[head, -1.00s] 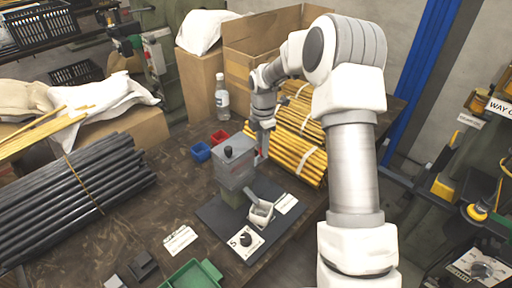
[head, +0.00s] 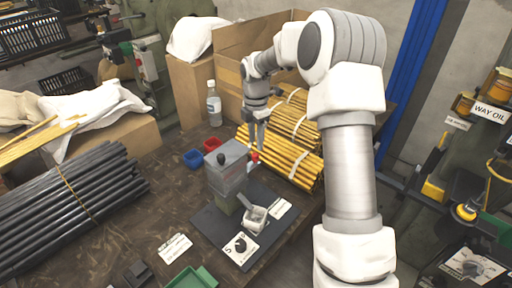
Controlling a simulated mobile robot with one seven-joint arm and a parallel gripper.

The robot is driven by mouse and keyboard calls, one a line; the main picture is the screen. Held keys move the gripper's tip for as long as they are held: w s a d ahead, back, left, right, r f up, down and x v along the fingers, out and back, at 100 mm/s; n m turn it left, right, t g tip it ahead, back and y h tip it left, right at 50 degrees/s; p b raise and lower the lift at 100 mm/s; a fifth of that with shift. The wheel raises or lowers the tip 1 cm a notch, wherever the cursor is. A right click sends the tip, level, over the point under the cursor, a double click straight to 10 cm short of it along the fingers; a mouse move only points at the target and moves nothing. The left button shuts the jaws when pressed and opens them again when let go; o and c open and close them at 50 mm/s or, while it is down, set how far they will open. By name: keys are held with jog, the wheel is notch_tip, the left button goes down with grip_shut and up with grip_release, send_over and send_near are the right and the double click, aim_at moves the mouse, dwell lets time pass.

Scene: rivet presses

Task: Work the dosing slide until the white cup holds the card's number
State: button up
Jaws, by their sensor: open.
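A white card (head: 241,248) with a 5 and a black round mark or knob lies at the plate's front. My gripper (head: 259,146) points down behind the box, close to the red part. It is open and empty.
Blue (head: 194,158) and red (head: 212,145) bins and a bottle (head: 214,104) stand behind the device. Bundled yellow rods (head: 290,150) lie to its right, black rods (head: 75,195) to the left. A green tray (head: 192,278) is at the front. Two other white labels lie nearby.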

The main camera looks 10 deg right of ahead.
aim_at(256, 154)
notch_tip(256, 154, up, 12)
jog(key=p, duration=0.1)
jog(key=shift+r+p, duration=0.15)
jog(key=shift+p, duration=0.15)
